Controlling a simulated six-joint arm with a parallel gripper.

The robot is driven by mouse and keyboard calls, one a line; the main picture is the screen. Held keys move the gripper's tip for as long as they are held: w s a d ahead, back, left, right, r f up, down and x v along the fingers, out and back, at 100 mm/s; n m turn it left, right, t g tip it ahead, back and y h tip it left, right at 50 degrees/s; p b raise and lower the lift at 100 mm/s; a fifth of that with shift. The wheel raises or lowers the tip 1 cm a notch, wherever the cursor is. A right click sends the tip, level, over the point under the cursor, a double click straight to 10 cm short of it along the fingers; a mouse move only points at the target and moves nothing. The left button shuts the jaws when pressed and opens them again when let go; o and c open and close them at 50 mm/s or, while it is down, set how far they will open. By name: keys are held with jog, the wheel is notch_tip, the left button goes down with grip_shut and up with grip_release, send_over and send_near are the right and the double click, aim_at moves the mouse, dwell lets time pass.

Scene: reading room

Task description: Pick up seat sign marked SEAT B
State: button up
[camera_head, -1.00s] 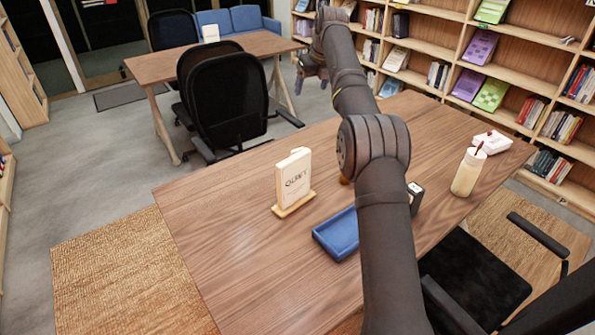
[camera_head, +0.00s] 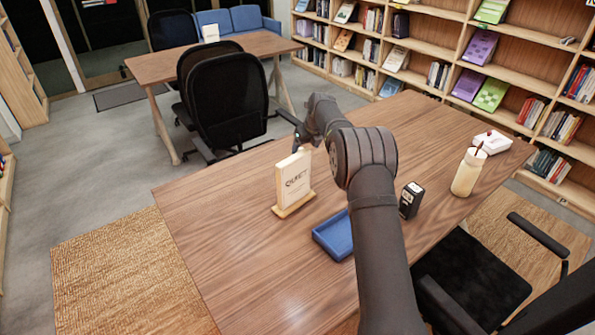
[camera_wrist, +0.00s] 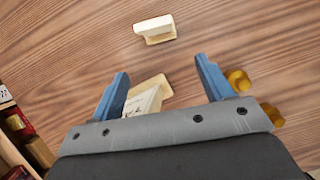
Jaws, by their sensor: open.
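In the wrist view a pale sign with small dark lettering (camera_wrist: 147,98) stands below and between the two blue fingers of my gripper (camera_wrist: 161,68), partly hidden by the left finger and the gripper body. I cannot read its wording. The fingers are apart with nothing clasped. A second pale block on a base (camera_wrist: 153,28) stands beyond the fingertips. In the head view a cream sign reading QUIET (camera_head: 293,182) stands upright on the near table. My gripper (camera_head: 299,138) is behind its top there, its fingertips not clear. No SEAT B marking is legible.
A blue tray (camera_head: 335,236) lies beside the QUIET sign. A black box (camera_head: 411,200), a cream bottle (camera_head: 467,172) and a white container (camera_head: 492,142) stand to the right. Rounded amber objects (camera_wrist: 238,80) lie beside the right finger. The table's left part is clear.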

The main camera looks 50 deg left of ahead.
jog(key=shift+a+x, duration=0.2)
jog(key=shift+x, duration=2.25)
jog(key=shift+a+x, duration=0.25)
jog(key=shift+x, duration=2.25)
jog(key=shift+a+f, duration=0.3)
jog(key=shift+f, duration=0.3)
jog(key=c, duration=1.3)
jog(key=shift+c, duration=0.4)
jog(key=shift+r, duration=0.15)
